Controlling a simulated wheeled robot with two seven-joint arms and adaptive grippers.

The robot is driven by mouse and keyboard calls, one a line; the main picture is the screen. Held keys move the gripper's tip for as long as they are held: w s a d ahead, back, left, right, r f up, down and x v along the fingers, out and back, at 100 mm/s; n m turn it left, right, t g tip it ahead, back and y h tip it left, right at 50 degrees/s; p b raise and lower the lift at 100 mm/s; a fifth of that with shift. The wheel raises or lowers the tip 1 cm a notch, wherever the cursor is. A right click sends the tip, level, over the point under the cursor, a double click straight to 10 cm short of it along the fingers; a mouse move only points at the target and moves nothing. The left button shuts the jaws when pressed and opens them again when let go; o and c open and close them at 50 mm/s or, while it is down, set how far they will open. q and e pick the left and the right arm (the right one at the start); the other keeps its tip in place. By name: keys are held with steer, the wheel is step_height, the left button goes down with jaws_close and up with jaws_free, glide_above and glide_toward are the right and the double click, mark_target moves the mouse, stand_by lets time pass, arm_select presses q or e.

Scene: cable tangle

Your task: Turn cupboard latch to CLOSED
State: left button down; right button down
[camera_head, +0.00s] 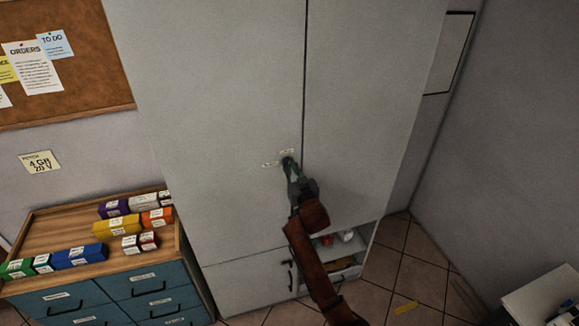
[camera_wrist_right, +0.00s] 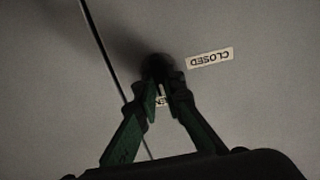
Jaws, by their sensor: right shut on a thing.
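The cupboard (camera_head: 220,90) is tall and grey, with a dark vertical seam between its doors. The latch (camera_wrist_right: 157,67) is a small dark piece on the left door, close to the seam. My right gripper (camera_head: 288,166) reaches it from below, and in the wrist view its green fingers (camera_wrist_right: 162,88) are closed in on the latch. The CLOSED label (camera_wrist_right: 210,58) appears upside down to the right in the wrist view. Another label (camera_wrist_right: 161,101), mostly hidden, shows between the fingers. The latch's exact angle cannot be told. My left gripper is out of view.
A drawer cabinet (camera_head: 110,282) with several coloured boxes on top stands at the lower left. An open shelf compartment (camera_head: 340,252) is low in the cupboard, behind my right arm. A cork board (camera_head: 95,75) hangs at the left. Tiled floor shows at the lower right.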

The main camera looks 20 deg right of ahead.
steer(key=shift+n, duration=0.4)
steer(key=n+p, duration=0.1)
steer(key=n, duration=0.4)
steer(key=n+p, duration=0.2)
steer(key=n, duration=0.4)
steer(key=n+p, duration=0.1)
steer(key=n, duration=0.5)
steer(key=shift+a+f, duration=0.2)
steer(key=shift+a, duration=0.05)
stand_by(0.5)
steer(key=c, duration=2)
jaws_free()
steer(key=shift+c, duration=0.2)
